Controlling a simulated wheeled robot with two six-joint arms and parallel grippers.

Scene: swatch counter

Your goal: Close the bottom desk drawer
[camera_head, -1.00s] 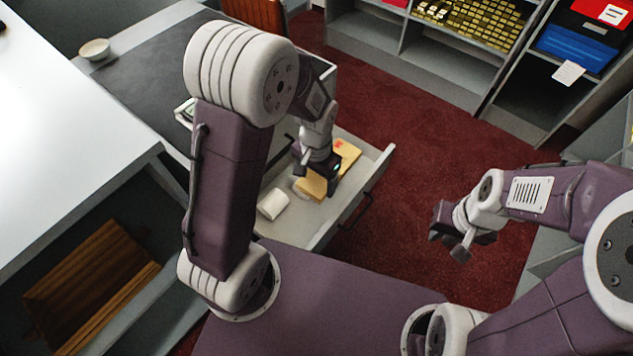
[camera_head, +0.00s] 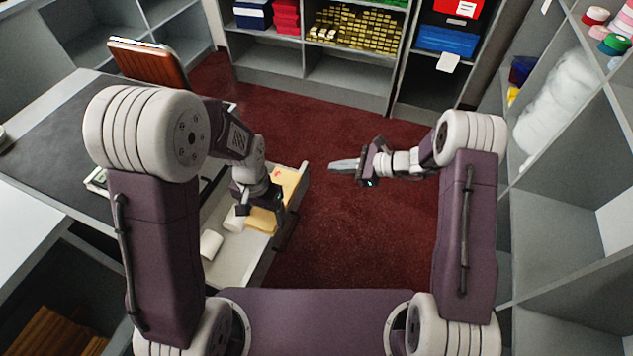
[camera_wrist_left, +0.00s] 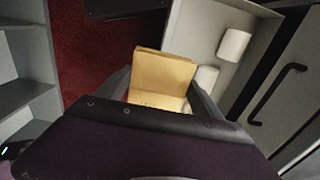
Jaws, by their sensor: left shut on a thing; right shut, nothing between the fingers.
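A desk drawer (camera_head: 224,256) stands open at the left, pulled out over the red floor; its inside also shows in the left wrist view (camera_wrist_left: 205,22). A yellow envelope-like packet (camera_head: 288,181) is at the drawer's front end, and it fills the space between the fingers in the left wrist view (camera_wrist_left: 162,78). My left gripper (camera_head: 265,215) is shut on this packet, low over the drawer; whether the packet touches the drawer floor is unclear. My right gripper (camera_head: 345,166) is shut and empty, above the floor right of the drawer.
Two white rolls lie in the drawer, one nearer (camera_head: 210,244) and one beside the packet (camera_head: 233,221). The desk (camera_head: 60,130) with a dark top stands left, a brown chair (camera_head: 148,62) behind. Shelves line the back and right. Red carpet (camera_head: 330,235) is clear between.

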